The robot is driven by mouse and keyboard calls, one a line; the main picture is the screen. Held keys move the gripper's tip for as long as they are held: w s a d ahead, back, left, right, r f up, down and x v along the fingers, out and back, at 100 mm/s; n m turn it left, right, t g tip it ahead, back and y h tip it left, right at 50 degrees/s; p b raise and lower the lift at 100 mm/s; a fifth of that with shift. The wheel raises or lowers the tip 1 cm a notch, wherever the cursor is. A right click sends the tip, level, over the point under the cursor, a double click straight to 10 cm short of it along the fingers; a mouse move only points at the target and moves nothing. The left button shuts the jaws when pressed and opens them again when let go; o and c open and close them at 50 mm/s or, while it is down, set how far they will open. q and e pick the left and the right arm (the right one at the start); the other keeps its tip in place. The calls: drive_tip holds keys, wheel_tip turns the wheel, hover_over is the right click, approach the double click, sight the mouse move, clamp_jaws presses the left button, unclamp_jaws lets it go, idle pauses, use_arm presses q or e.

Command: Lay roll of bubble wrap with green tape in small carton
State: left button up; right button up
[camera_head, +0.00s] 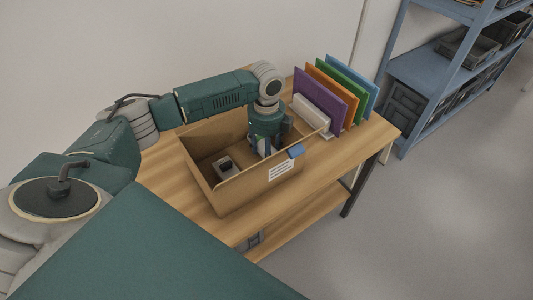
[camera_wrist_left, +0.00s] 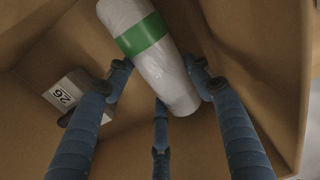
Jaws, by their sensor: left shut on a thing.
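The small carton (camera_head: 243,192) stands open on the wooden table, with a white label and a blue patch on its outer side. My left gripper (camera_head: 265,148) reaches down into it from above. In the left wrist view my left gripper (camera_wrist_left: 160,78) has its blue fingers closed around a white roll of bubble wrap (camera_wrist_left: 166,80) with a green tape band (camera_wrist_left: 142,36). The roll lies within the brown carton walls (camera_wrist_left: 265,35); whether it touches the floor I cannot tell. In the head view the roll is mostly hidden. My right gripper is not in view.
A small grey box marked 26 (camera_wrist_left: 75,92) sits inside the carton, left of the roll; it also shows in the head view (camera_head: 225,167). Coloured upright panels (camera_head: 320,101) in a white holder stand behind the carton. A blue shelf (camera_head: 432,72) stands at the right.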

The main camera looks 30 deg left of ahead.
use_arm(q)
drive_tip(key=shift+f, duration=0.7)
drive_tip(key=shift+f, duration=0.15)
drive_tip(key=o, duration=1.1)
drive_tip(key=shift+c, duration=0.2)
wheel_tip(320, 180, up, 12)
drive_tip(key=shift+r+b, duration=0.2)
drive_tip(key=shift+b, duration=0.35)
